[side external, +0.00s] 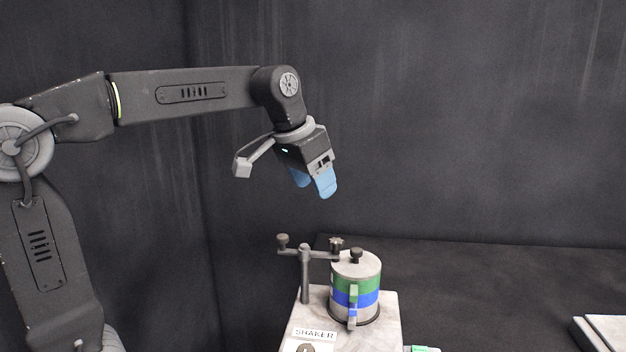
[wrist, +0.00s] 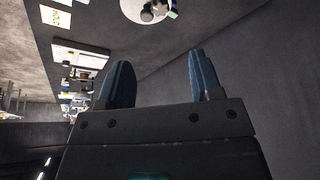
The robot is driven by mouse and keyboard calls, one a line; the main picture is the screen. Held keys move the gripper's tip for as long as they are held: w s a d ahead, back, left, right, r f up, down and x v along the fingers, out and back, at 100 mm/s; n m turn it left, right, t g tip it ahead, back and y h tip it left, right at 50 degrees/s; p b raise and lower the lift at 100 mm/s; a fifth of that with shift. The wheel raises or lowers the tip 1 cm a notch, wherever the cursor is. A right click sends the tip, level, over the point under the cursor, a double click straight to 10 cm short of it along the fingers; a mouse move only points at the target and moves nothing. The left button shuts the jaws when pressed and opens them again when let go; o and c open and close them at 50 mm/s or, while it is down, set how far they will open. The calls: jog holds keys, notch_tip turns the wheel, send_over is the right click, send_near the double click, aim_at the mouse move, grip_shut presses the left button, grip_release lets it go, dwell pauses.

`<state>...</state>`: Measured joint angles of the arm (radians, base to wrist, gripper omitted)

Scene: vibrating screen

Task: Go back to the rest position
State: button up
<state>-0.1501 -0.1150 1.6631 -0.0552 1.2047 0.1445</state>
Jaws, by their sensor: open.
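My gripper (side external: 314,184) hangs in the air above and a little left of the shaker, pointing down, with blue fingers. In the wrist view its two blue fingers (wrist: 160,85) stand apart with nothing between them. The shaker (side external: 303,322) is a pale block with a "SHAKER" label. A cylindrical stack (side external: 368,283) with green, blue and grey bands and a pale lid stands on it, beside a clamp post (side external: 305,275) with dark knobs. My gripper is clear of all of them.
A dark table (side external: 480,290) stretches right of the shaker, mostly bare. A pale flat device (side external: 607,330) sits at the right edge. A small green-topped item (side external: 424,349) lies at the bottom. Dark walls stand behind. The air around my arm is free.

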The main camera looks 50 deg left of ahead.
dwell(0.3)
jog(key=s+d+f, duration=0.2)
jog(key=s+f, duration=0.4)
jog(key=s, duration=0.3)
jog(key=s+d+f+t, duration=0.1)
jog(key=s+d+f, duration=0.1)
jog(key=s+f, duration=0.4)
jog(key=s, duration=0.2)
jog(key=shift+s+d+f, duration=0.35)
jog(key=shift+d+f, duration=0.05)
jog(key=shift+c, duration=0.4)
dwell(1.1)
